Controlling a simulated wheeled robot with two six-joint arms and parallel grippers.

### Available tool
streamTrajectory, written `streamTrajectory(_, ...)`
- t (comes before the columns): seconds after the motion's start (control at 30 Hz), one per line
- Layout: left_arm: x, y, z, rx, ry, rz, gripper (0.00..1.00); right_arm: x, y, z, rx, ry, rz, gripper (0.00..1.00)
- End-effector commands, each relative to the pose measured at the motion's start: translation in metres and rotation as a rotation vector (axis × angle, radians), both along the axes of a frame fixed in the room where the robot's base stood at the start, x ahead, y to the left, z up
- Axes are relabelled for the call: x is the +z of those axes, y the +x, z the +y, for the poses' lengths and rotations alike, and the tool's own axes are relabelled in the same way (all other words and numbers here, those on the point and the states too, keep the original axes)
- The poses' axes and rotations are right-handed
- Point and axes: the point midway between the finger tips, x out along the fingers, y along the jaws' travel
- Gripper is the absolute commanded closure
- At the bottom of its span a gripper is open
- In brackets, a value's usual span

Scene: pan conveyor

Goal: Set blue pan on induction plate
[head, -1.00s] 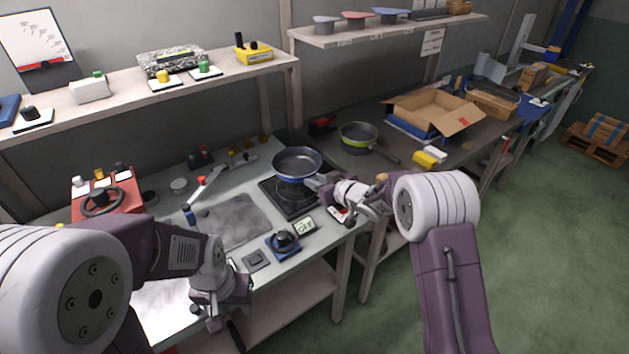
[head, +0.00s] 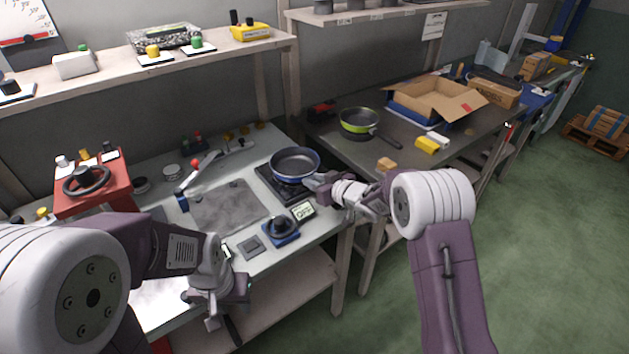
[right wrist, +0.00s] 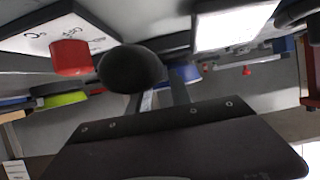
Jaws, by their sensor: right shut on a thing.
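The blue pan (head: 295,164) with a dark inside is over the black induction plate (head: 298,192) on the left workbench. It hides the back of the plate, and I cannot tell if it touches it. My right gripper (head: 318,182) is shut on the pan's handle at the pan's front right side. In the right wrist view the gripper fingers (right wrist: 160,98) show behind a dark rounded shape that I cannot name for sure. My left gripper (head: 213,312) hangs low at the bench's front edge, away from the pan; its fingers are not clear.
A green pan (head: 360,121) stands on the right table near an open cardboard box (head: 438,98). A blue knob unit (head: 281,231) and a small display (head: 303,211) sit in front of the plate. A grey mat (head: 228,205) and a red-knobbed lever lie left of it.

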Motion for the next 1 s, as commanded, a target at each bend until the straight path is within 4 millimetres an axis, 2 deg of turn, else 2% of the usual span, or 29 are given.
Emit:
streamTrajectory(0.47, -0.004, 0.000, 0.000, 0.000, 0.000, 0.000, 0.64, -0.005, 0.000, 0.000, 0.000, 0.001, -0.003, 1.00)
streamTrajectory(0.5, -0.003, 0.000, 0.000, 0.000, 0.000, 0.000, 0.64, -0.004, 0.000, 0.000, 0.000, 0.001, -0.003, 0.64)
streamTrajectory(0.57, -0.003, 0.000, 0.000, 0.000, 0.000, 0.000, 0.64, -0.004, 0.000, 0.000, 0.000, 0.001, -0.003, 0.49)
streamTrajectory(0.87, -0.003, 0.000, 0.000, 0.000, 0.000, 0.000, 0.64, -0.006, -0.001, -0.001, 0.000, -0.001, 0.003, 0.49)
streamTrajectory(1.0, -0.001, 0.000, 0.000, 0.000, 0.000, 0.000, 0.64, 0.003, -0.013, -0.011, -0.004, -0.001, 0.002, 0.49)
